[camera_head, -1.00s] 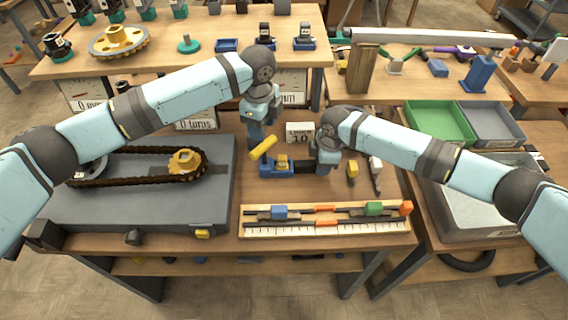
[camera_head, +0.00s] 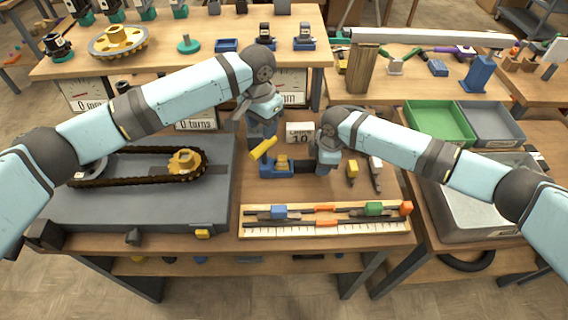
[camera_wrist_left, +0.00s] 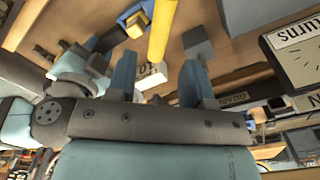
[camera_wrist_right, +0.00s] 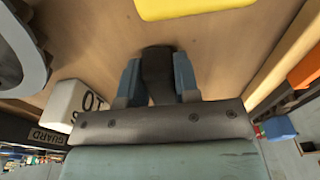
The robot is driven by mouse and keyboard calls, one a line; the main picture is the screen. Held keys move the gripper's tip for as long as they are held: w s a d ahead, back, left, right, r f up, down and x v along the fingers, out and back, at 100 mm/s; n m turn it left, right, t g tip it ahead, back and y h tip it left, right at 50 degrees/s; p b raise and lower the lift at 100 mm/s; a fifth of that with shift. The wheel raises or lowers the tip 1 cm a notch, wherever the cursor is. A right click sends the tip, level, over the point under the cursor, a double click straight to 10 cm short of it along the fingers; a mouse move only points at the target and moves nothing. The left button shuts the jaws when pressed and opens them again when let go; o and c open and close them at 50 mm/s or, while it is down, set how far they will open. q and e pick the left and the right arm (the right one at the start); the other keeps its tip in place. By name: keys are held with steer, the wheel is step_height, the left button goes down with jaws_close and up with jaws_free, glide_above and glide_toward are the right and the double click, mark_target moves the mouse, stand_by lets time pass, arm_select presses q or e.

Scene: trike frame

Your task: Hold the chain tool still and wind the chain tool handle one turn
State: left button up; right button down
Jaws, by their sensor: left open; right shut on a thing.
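The chain tool (camera_head: 276,169) is a low blue body with a yellow block, lying on the middle bench. Its yellow handle (camera_head: 263,149) sticks up at a tilt from its left end. My left gripper (camera_head: 262,142) is open, just behind the handle. In the left wrist view the handle (camera_wrist_left: 163,30) lies in line with the gap between the spread fingers (camera_wrist_left: 160,75); I cannot tell whether they touch it. My right gripper (camera_wrist_right: 157,78) is shut on a dark grip of the chain tool (camera_wrist_right: 157,70), at the tool's right end.
A ruler rack with sliders (camera_head: 325,219) lies in front. A grey plate (camera_head: 130,208) with chain and sprocket is at the left. A small yellow block (camera_head: 352,170) and a pointed tool (camera_head: 375,175) lie at the right.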

mark_target(263, 144)
arm_select(q)
steer(key=shift+f, duration=3.95)
steer(key=shift+c, duration=0.2)
jaws_close()
steer(key=m, duration=2.4)
steer(key=shift+o, duration=0.9)
jaws_free()
